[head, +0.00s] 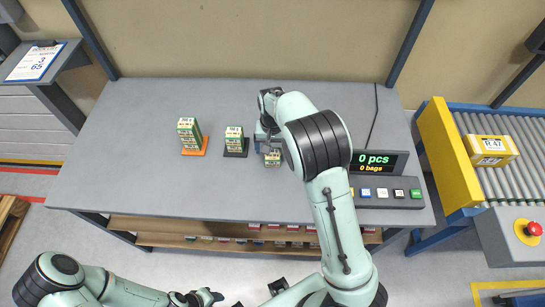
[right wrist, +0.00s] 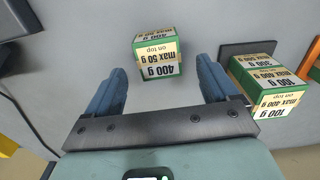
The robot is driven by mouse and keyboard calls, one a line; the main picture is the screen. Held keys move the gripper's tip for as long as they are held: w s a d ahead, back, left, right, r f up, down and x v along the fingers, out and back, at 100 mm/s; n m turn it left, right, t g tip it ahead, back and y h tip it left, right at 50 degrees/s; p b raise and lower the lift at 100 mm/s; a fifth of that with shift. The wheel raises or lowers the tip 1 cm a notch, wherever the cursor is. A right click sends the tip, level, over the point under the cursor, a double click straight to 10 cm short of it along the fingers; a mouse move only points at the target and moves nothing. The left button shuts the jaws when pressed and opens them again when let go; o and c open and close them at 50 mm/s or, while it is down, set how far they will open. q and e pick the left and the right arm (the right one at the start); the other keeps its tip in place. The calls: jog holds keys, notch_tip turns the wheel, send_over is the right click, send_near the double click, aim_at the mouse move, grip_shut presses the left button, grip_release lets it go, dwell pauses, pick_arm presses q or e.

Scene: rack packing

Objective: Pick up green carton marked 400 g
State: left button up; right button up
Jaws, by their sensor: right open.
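The green carton marked 400 g (right wrist: 158,57) stands alone on the grey table, with a cream label that also reads "max 50 g on top". In the head view the carton (head: 272,159) is partly hidden by my right gripper (head: 266,137). In the right wrist view my right gripper (right wrist: 161,80) is open and empty between its blue fingers. The carton lies just beyond and between the fingertips, not held. My left gripper (head: 205,297) is low at the front, away from the table; its jaws are too small to read.
A short carton stack (head: 234,138) on a dark pad is close left of the carton; it also shows in the wrist view (right wrist: 258,82). A taller stack (head: 188,132) is on an orange pad. A display (head: 377,162) reading "0 pcs" stands right. The table's left part is clear.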

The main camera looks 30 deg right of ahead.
aim_at(272, 154)
notch_tip(272, 154, down, 4)
jog(key=shift+s+f, duration=0.1)
jog(key=shift+s, duration=0.05)
jog(key=c, duration=1.4)
